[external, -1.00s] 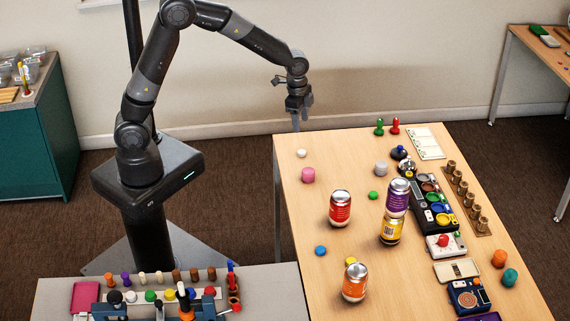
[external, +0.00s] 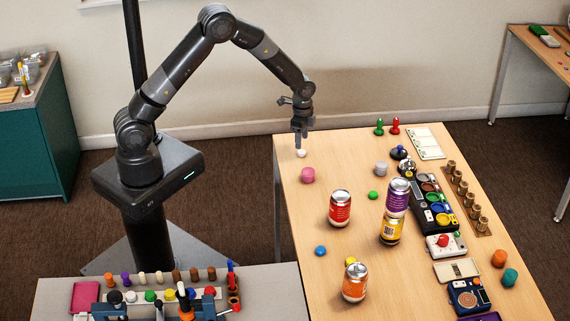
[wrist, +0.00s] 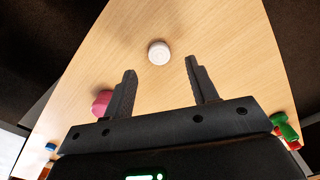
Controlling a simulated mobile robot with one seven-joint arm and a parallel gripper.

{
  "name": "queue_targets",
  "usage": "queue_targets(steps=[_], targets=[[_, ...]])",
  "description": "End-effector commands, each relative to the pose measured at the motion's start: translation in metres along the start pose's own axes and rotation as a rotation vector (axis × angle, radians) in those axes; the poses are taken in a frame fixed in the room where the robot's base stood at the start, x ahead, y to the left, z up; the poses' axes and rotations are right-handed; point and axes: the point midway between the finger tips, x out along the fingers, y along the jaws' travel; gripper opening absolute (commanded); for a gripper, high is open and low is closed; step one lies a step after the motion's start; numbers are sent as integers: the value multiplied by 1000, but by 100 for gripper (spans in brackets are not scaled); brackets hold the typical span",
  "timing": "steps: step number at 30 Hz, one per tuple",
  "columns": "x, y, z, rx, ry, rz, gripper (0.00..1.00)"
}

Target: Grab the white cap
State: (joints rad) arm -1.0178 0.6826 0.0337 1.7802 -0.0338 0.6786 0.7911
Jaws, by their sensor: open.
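The white cap (external: 301,154) lies on the wooden table near its far left corner. In the wrist view the white cap (wrist: 159,52) sits on bare wood, just beyond the fingertips and between their lines. My gripper (external: 301,142) is over that corner of the table, pointing down, close above the cap. In the wrist view my gripper (wrist: 160,68) has its two fingers wide apart with nothing between them. The exact height above the cap is hard to tell.
A red can (external: 340,208) and a grey cylinder (external: 381,168) stand farther off. The table edge is near the cap on the left.

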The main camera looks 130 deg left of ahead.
Motion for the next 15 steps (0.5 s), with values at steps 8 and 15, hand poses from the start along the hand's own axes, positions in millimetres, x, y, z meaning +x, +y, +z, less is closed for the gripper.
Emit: queue_targets(steps=[8, 15], targets=[[40, 1, -2, 0, -2, 2, 53], [47, 1, -2, 1, 0, -1, 53]])
